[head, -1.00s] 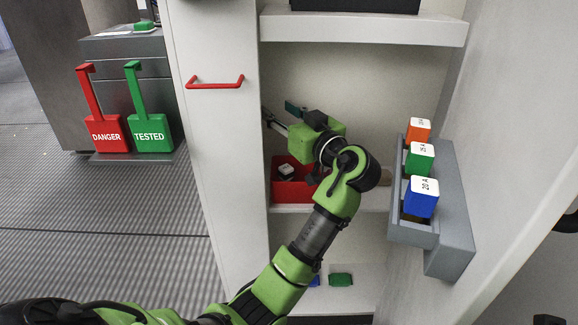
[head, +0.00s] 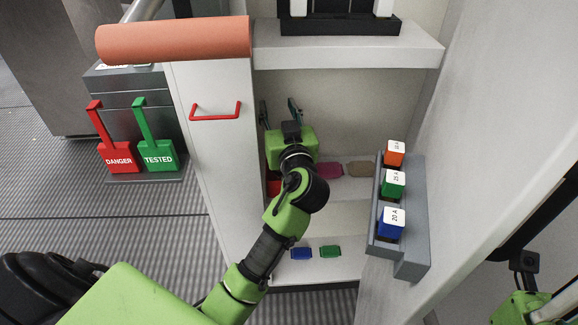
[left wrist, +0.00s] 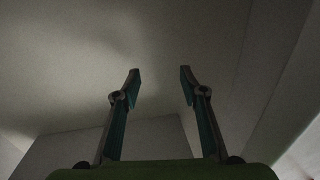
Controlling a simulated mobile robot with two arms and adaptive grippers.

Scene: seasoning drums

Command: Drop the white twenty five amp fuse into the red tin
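The red tin (head: 273,186) stands on the middle shelf of the cabinet, mostly hidden behind my left gripper; only a small red part shows. The white fuse is not visible now; a second ago a white-topped block showed inside the tin. My left gripper (head: 279,110) is raised in the cabinet opening, above the tin, with its fingers spread. In the left wrist view the left gripper (left wrist: 160,78) is open, with nothing between its fingertips. Part of my right arm shows at the lower right edge; its fingers cannot be made out.
A grey rack (head: 408,220) on the right wall holds an orange fuse (head: 394,153), a green fuse (head: 393,184) and a blue fuse (head: 391,222). Blue (head: 301,253) and green (head: 330,251) pieces lie on the lower shelf. A coral roll (head: 175,38) lies at upper left.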

